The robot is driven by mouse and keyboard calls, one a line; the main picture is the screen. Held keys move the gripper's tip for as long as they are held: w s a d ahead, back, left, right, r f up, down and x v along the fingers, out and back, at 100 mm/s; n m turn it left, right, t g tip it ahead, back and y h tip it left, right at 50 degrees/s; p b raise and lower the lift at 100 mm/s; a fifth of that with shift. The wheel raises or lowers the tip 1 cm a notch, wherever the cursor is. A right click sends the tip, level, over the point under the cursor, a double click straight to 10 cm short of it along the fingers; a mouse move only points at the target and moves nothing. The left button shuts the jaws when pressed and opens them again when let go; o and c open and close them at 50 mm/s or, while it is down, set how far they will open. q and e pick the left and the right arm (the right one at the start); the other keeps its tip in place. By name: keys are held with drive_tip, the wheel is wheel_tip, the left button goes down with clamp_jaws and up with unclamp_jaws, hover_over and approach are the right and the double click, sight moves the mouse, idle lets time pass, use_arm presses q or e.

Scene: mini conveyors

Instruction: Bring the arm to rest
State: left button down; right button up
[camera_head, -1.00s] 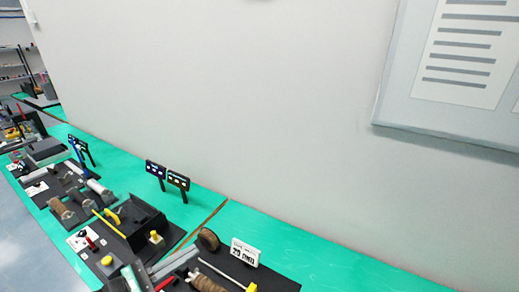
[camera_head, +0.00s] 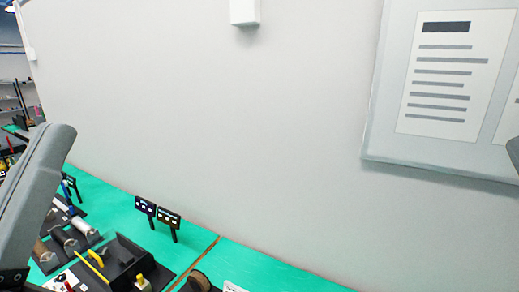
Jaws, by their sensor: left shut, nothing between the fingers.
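My left gripper (camera_head: 40,190) shows as a large grey shape at the left edge, very close to the camera and cut off by the frame. It tilts up to the right and is shut with nothing in it. It stands in front of the far part of the bench and touches nothing that I can make out. A small dark grey piece at the right edge is probably part of my right arm. My right gripper is not in view.
A green bench (camera_head: 205,240) runs along a pale wall. It carries a black conveyor unit (camera_head: 118,262) with a yellow bar, rollers and two small black display panels (camera_head: 157,213). A framed notice (camera_head: 440,85) hangs at right. The space before the wall looks clear.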

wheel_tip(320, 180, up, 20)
drive_tip(key=p, duration=1.7)
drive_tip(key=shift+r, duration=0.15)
